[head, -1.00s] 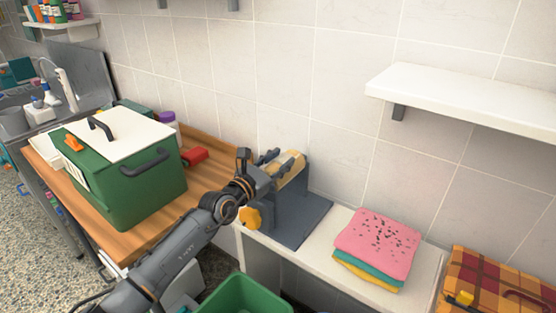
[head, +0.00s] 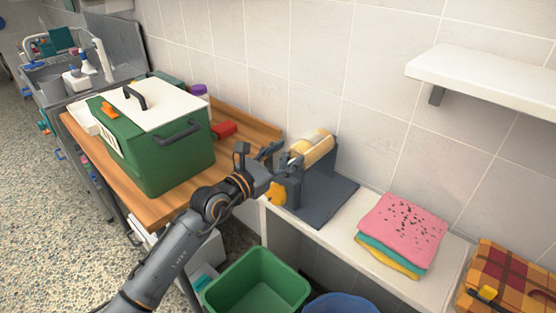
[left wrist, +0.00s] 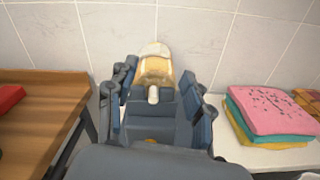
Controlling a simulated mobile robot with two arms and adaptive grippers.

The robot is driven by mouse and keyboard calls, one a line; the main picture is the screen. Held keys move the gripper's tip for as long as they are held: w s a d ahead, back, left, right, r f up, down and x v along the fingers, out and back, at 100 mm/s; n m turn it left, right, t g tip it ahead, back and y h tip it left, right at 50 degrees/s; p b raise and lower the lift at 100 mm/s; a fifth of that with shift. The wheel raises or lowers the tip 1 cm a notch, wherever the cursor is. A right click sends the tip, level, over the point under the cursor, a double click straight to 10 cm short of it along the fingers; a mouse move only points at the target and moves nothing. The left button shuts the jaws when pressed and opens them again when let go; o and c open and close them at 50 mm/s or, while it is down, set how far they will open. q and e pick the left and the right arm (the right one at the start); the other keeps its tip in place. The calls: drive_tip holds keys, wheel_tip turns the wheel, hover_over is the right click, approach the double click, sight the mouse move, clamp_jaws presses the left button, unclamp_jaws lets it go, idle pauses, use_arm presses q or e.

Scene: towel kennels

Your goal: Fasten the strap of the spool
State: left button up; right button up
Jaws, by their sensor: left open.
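The spool (head: 312,150) is a pale yellow roll on a dark grey stand (head: 325,186) on the white counter by the wall. Its strap is too small to make out. A yellow-orange knob (head: 276,194) shows low on the stand's left side. My left gripper (head: 280,155) is open and empty, just left of the spool. In the left wrist view the spool (left wrist: 156,70) shows ahead, between and beyond the fingers of my left gripper (left wrist: 155,95). I cannot tell whether a finger touches the stand. My right gripper is not in view.
Folded pink, teal and yellow towels (head: 402,228) lie right of the stand, with a plaid case (head: 500,275) beyond. A green box (head: 160,150) stands on the wooden table (head: 95,150). A green bin (head: 257,283) is below. A white shelf (head: 480,75) juts from the wall.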

use_arm(q)
drive_tip(key=shift+v, duration=1.4)
